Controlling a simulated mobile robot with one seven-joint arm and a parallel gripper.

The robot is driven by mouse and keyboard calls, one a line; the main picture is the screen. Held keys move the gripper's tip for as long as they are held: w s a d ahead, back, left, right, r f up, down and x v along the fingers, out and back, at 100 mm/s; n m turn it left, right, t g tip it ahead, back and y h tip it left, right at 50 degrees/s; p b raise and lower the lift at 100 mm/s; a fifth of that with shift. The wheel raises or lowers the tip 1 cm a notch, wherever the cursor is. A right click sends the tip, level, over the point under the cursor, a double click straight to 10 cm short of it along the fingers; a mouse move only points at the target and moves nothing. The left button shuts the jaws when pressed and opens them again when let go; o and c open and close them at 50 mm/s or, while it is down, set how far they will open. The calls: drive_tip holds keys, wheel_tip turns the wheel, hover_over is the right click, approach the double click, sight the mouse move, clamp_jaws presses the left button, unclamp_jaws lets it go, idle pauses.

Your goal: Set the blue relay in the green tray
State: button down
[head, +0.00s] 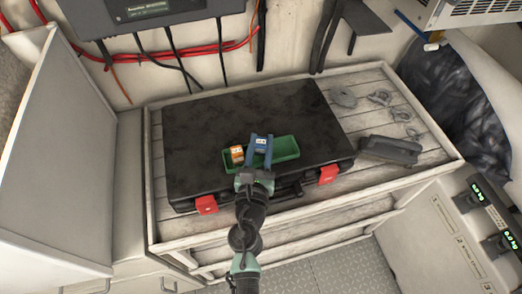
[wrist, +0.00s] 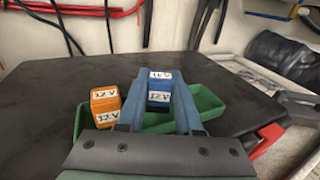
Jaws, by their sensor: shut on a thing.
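The green tray (head: 287,148) lies on the black case; it also shows in the wrist view (wrist: 211,104). My gripper (head: 260,139) is over the tray's middle, with its blue fingers pointing away from me. In the wrist view my gripper (wrist: 160,82) is shut on the blue relay (wrist: 159,86), which has white labels. The blue relay also shows in the head view (head: 260,144). I cannot tell whether its underside touches the tray floor; the fingers hide part of it. An orange relay (head: 237,154) stands in the tray's left end, left of my gripper.
The black case (head: 205,125) has red latches and lies on a slatted wooden bench (head: 375,90). A dark tool-like object (head: 390,150) and several grey metal fittings (head: 380,97) lie to its right. Red and black cables (head: 190,50) hang behind. A raised panel (head: 65,150) stands at left.

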drive_tip(key=shift+f, duration=0.55)
drive_tip(key=shift+f, duration=0.15)
drive_tip(key=c, duration=0.9)
unclamp_jaws()
drive_tip(key=shift+o, duration=0.2)
drive_tip(key=shift+r, duration=0.25)
drive_tip(key=s, duration=0.3)
drive_tip(key=s+b, duration=0.1)
drive_tip(key=s, duration=0.3)
drive_tip(key=s+a, duration=0.1)
drive_tip(key=s, duration=0.2)
drive_tip(key=shift+s+b, duration=0.3)
drive_tip(key=shift+s, duration=0.05)
drive_tip(key=shift+s+r, duration=0.25)
drive_tip(key=shift+s, duration=0.4)
